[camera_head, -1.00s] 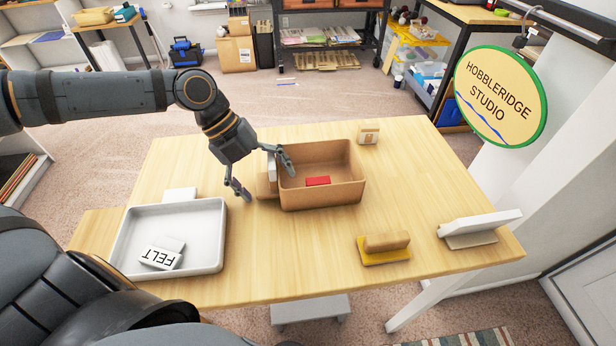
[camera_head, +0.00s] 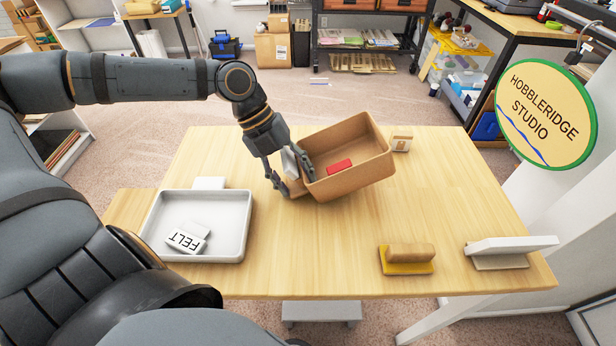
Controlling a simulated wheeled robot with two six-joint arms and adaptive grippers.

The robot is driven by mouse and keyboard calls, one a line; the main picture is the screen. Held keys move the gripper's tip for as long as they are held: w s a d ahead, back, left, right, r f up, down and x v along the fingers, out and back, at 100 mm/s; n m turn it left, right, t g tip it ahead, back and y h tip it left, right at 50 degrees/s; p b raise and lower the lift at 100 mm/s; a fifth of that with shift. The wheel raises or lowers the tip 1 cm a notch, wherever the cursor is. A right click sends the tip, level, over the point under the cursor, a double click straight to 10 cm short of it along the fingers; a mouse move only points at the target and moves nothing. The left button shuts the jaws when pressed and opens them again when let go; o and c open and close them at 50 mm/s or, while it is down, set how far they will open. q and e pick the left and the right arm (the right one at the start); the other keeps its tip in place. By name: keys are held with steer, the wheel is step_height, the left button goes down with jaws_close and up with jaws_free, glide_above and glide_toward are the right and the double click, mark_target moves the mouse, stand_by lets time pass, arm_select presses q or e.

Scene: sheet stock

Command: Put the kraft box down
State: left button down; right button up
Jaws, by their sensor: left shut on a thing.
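The kraft box (camera_head: 352,183) is an open brown box on the wooden table, at the middle back, with a small red block (camera_head: 339,167) inside. It sits askew, its right end higher in the picture. I cannot tell whether it is turned or tilted, or whether its underside touches the table. My left gripper (camera_head: 291,178) is at the box's left end, shut on it, one finger outside and one over the wall. A pale label and a brown piece at that end are partly hidden by the fingers. My right gripper is not in view.
A white tray (camera_head: 154,226) holding a FELT block (camera_head: 187,240) is at left. A small tagged block (camera_head: 402,142) stands behind right. A wood-handled yellow block (camera_head: 408,255) and a white angled stand (camera_head: 510,246) are at right. The table's front middle is bare.

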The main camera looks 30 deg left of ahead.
mark_target(290, 159)
arm_select(q)
steer(key=shift+r, duration=0.4)
steer(key=r, duration=0.2)
steer(key=r+p, duration=0.1)
steer(key=shift+w+a, duration=0.15)
steer(key=shift+a, duration=0.1)
steer(key=w+a+r+p, duration=0.3)
steer(key=a+r+p, duration=0.1)
steer(key=a+r, duration=0.2)
steer(key=w+a+r+p, duration=0.3)
steer(key=a+r+p, duration=0.2)
steer(key=r, duration=0.3)
steer(key=shift+a+r, duration=0.3)
steer(key=shift+a, duration=0.15)
